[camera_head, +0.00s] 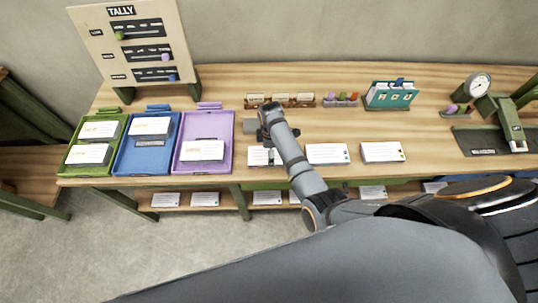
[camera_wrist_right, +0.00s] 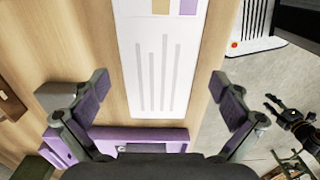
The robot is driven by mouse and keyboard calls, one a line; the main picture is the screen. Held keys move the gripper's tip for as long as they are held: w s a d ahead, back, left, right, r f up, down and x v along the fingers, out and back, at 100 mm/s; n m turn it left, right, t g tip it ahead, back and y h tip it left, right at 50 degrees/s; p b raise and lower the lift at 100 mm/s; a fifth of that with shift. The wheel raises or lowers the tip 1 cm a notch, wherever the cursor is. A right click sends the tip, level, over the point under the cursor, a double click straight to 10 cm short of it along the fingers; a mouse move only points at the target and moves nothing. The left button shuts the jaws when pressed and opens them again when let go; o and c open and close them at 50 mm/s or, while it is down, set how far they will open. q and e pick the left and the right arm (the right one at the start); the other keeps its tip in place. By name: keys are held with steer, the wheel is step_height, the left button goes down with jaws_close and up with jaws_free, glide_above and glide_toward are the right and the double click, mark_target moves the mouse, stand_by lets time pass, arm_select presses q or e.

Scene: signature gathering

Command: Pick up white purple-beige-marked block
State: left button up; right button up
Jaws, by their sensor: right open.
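The white block with purple and beige marks (camera_wrist_right: 158,65) lies flat on the wooden table, seen close in the right wrist view. Its marks are at the top of that view, with grey lines along its body. In the head view it appears to be the white block (camera_head: 257,157) just right of the purple tray, partly hidden by my arm. My right gripper (camera_wrist_right: 160,92) is open, its fingers apart on either side of the block and not visibly touching it. In the head view the right gripper (camera_head: 268,121) is over the table behind the block. A dark claw-like shape (camera_wrist_right: 292,118), possibly my left gripper, shows over the floor.
Green (camera_head: 66,168), blue (camera_head: 123,170) and purple (camera_head: 184,170) trays holding white blocks stand at left. Two more white blocks (camera_head: 328,153) (camera_head: 382,152) lie to the right. Behind are stamps (camera_head: 280,99) and a teal holder (camera_head: 391,95). A tally board (camera_head: 128,45) stands at back left.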

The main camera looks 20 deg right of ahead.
steer(key=shift+w+d+f, duration=0.1)
steer(key=shift+f, duration=0.9)
steer(key=c, duration=1.3)
steer(key=shift+r, duration=0.1)
